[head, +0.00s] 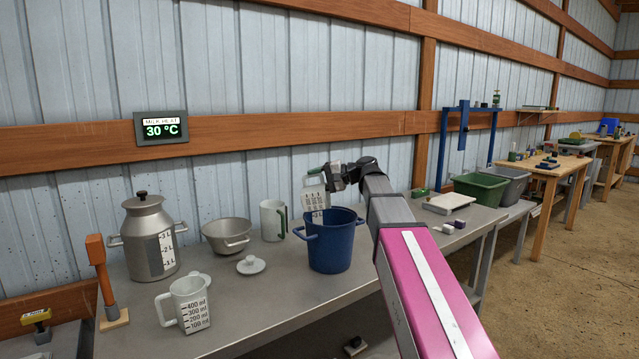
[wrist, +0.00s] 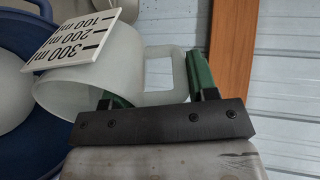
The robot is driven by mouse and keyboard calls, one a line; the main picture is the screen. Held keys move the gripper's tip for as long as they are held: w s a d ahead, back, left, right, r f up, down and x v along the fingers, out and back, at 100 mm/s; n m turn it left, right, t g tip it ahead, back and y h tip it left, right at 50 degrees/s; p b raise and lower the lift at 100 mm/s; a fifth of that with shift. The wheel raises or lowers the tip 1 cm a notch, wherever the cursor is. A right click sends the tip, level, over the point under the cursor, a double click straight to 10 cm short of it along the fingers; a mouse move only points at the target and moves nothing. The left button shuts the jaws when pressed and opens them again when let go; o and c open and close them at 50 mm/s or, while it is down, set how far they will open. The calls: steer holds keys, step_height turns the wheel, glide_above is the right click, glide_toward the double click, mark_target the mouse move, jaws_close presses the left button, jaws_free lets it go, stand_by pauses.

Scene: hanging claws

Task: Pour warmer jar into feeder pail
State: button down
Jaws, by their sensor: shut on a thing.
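My gripper (head: 340,177) is shut on the handle of a whitish jar (head: 314,195) with a millilitre scale. It holds the jar above the blue pail (head: 330,250), close over its left rim. In the wrist view, green fingers (wrist: 160,90) grip the handle of the jar (wrist: 95,85), which looks tilted, its scale plate facing up-left. The blue pail (wrist: 22,150) shows at the left there, partly hidden by the jar. The blue pail stands upright on the bench.
A second scaled jar (head: 187,303), a metal can (head: 148,235), a metal bowl (head: 227,235), a white lid (head: 251,265) and a whitish mug (head: 272,220) stand left of the pail on the grey bench (head: 270,305). A wall display (head: 161,127) reads 30 °C. Green (head: 482,188) and grey bins are farther right.

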mark_target(305, 177)
steer(key=h, duration=0.1)
steer(key=a, duration=0.1)
steer(key=a+h, duration=0.1)
steer(key=shift+w+r+g+h, duration=0.25)
steer(key=shift+r+g+h, duration=0.05)
steer(key=shift+r, duration=0.05)
steer(key=shift+w+a+f+g+h, duration=0.15)
steer(key=shift+a+h, duration=0.3)
steer(key=shift+h, duration=0.25)
steer(key=shift+a+r+g+h, duration=0.15)
steer(key=shift+a+h, duration=0.25)
steer(key=shift+h, duration=0.3)
steer(key=shift+w+a+f+h, duration=0.1)
steer(key=shift+a+f+h, duration=0.15)
steer(key=shift+h, duration=0.3)
steer(key=shift+a+f+h, duration=0.1)
steer(key=shift+a+h, duration=0.2)
steer(key=shift+h, duration=0.25)
steer(key=f+h, duration=0.1)
steer(key=h, duration=0.1)
steer(key=f+g+h, duration=0.1)
steer(key=f+h, duration=0.1)
steer(key=h, duration=0.1)
steer(key=f+g+h, duration=0.1)
steer(key=f+h, duration=0.1)
steer(key=h, duration=0.1)
steer(key=shift+a+f, duration=0.1)
steer(key=shift+a, duration=0.1)
